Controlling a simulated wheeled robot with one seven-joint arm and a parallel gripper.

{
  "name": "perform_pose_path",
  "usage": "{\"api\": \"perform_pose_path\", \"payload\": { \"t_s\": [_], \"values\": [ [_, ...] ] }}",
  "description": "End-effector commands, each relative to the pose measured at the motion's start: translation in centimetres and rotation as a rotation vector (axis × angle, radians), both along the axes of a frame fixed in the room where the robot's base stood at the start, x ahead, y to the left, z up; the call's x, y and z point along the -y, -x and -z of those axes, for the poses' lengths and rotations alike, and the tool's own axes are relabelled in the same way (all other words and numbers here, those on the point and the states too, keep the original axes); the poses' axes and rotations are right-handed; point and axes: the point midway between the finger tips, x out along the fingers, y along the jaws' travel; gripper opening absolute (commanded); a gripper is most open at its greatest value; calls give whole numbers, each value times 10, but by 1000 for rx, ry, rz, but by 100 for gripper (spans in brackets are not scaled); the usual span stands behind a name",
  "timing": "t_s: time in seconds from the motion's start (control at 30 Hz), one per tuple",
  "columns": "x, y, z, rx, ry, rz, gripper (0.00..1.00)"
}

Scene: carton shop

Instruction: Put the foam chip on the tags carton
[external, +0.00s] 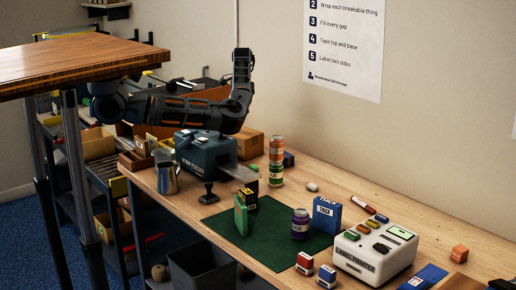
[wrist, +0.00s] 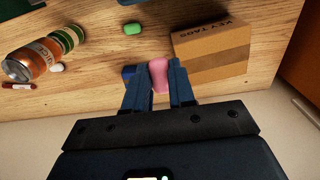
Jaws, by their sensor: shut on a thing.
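My gripper (wrist: 158,80) is shut on a pink rounded piece, the foam chip (wrist: 158,72), in the wrist view. The chip sticks out between the fingertips, over the wooden bench near its wall-side edge. The brown tags carton (wrist: 212,47), marked KEY TAGS, is just right of the fingers. I cannot tell whether the chip touches the bench. In the external view the carton (external: 250,146) stands behind the dark tape machine. The chip and fingertips cannot be made out there.
A blue item (wrist: 128,72) is beside the left finger. A green piece (wrist: 132,28) lies above, and stacked cans (wrist: 36,58), a white piece (wrist: 56,67) and a red marker (wrist: 18,86) are left. The tape machine (external: 204,155) stands in front of the carton.

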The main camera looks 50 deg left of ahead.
Motion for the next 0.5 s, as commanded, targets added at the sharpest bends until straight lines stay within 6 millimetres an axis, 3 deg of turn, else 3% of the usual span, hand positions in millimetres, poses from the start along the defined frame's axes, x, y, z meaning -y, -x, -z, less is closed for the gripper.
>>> {"api": "perform_pose_path", "payload": {
  "t_s": [0.17,0.5],
  "values": [
    [-7,-2,14,-1,1,0,0],
    [-70,-25,53,0,4,-1,0]
  ]
}}
